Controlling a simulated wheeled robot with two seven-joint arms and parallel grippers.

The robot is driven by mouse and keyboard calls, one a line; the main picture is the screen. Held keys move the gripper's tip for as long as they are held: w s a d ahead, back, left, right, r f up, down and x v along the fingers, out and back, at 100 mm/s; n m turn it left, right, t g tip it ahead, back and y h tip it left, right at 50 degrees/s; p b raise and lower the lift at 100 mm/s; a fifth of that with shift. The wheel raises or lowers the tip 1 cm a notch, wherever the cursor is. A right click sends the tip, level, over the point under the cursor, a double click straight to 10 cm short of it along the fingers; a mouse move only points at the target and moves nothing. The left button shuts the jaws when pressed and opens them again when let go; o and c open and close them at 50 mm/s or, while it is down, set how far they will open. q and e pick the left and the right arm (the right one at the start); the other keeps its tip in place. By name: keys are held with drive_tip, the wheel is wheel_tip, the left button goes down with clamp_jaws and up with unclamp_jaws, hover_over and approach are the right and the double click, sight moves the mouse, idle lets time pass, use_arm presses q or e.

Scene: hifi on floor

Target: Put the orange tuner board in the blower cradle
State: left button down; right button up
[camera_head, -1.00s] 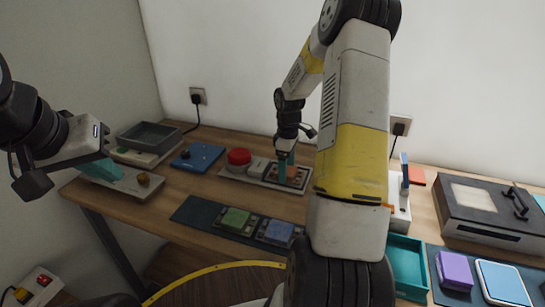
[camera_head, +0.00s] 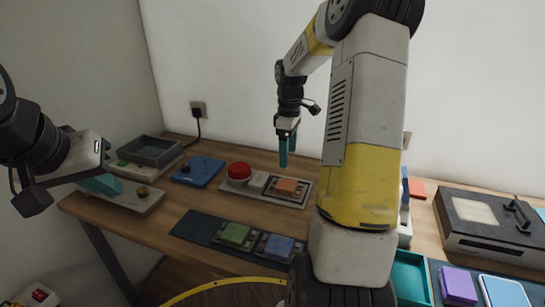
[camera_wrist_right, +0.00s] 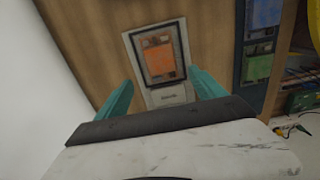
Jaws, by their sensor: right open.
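The orange tuner board (camera_head: 287,186) lies flat in a dark-framed recess on a light base plate (camera_head: 262,197), beside a red dome button (camera_head: 239,171). In the right wrist view the orange board (camera_wrist_right: 158,61) sits inside the dark frame, with a small labelled block below it; I cannot read the label. I cannot tell which fixture is named the blower cradle. My right gripper (camera_head: 287,152) is above the board, apart from it; its teal fingers stand open and empty in the wrist view (camera_wrist_right: 160,88). My left gripper (camera_head: 102,184) hangs at the far left; its finger gap is unclear.
A green board (camera_head: 235,234) and a blue board (camera_head: 277,246) lie on a dark mat in front. A blue plate (camera_head: 198,171) and a grey tray (camera_head: 150,151) stand left. A teal bin (camera_head: 409,278) and dark case (camera_head: 490,220) are right. My right arm hides the middle.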

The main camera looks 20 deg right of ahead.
drive_tip(key=s+a+r+m+t, duration=0.35)
drive_tip(key=s+a+r, duration=0.45)
drive_tip(key=r, duration=0.4)
drive_tip(key=s+a+r+m+t+y, duration=0.1)
drive_tip(key=s+a+m, duration=0.1)
drive_tip(key=s, duration=0.6)
drive_tip(key=s+a+r+m+t+y, duration=0.1)
drive_tip(key=s+a+m, duration=0.2)
drive_tip(key=s, duration=0.6)
drive_tip(key=shift+a+r+m+t, duration=0.35)
drive_tip(key=shift+r+m, duration=0.05)
drive_tip(key=shift+m, duration=0.35)
